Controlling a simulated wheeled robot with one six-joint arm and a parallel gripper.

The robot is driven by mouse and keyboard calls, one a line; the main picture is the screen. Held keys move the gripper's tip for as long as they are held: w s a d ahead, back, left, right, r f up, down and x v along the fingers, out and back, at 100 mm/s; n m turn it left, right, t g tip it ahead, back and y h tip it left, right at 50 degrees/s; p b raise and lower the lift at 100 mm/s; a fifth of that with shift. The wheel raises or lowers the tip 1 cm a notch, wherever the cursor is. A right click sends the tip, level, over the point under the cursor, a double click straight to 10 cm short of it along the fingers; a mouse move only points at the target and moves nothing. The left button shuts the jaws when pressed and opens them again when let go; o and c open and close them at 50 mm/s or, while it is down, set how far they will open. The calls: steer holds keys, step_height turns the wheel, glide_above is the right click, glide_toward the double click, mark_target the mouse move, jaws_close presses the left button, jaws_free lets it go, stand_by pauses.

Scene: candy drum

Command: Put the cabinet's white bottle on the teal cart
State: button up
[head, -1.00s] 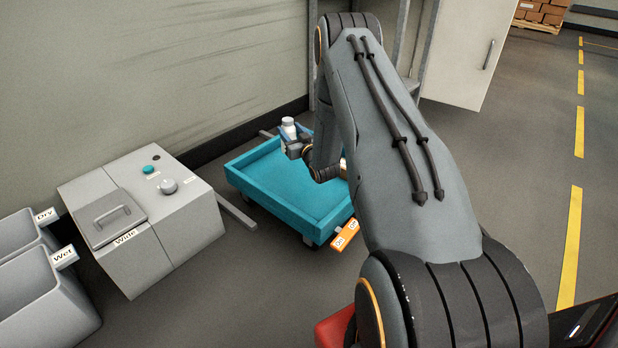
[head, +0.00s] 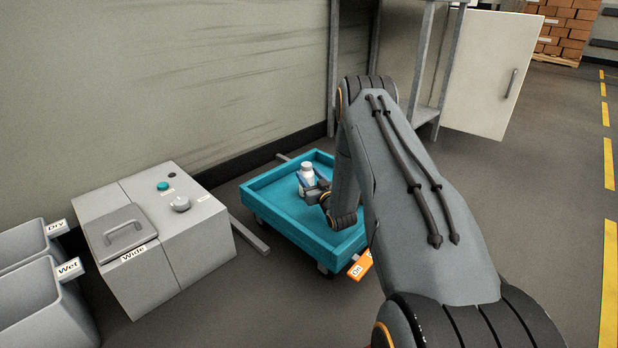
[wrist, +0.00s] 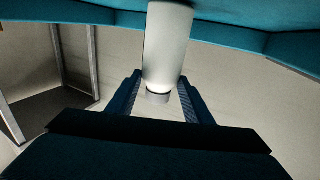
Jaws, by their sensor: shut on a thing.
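The white bottle (head: 307,176) is upright over the tray of the teal cart (head: 288,232) in the head view, inside its rim. My gripper (head: 311,188) is shut on the bottle. In the wrist view the picture is upside down: the bottle (wrist: 168,45) is between the two dark blue fingers of my gripper (wrist: 160,98), with its cap lowest and teal cart walls along the top. The bottle's base is cut off there, so I cannot tell whether it touches the tray floor. My arm hides the cart's right part.
A grey machine labelled Wide (head: 150,230) stands left of the cart, with Wet (head: 45,310) and Dry bins beyond. A metal rack (head: 425,115) and an open white cabinet door (head: 490,75) are behind my arm. Floor to the right is clear.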

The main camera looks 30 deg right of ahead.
steer(key=shift+f, duration=0.1)
steer(key=o, duration=1.4)
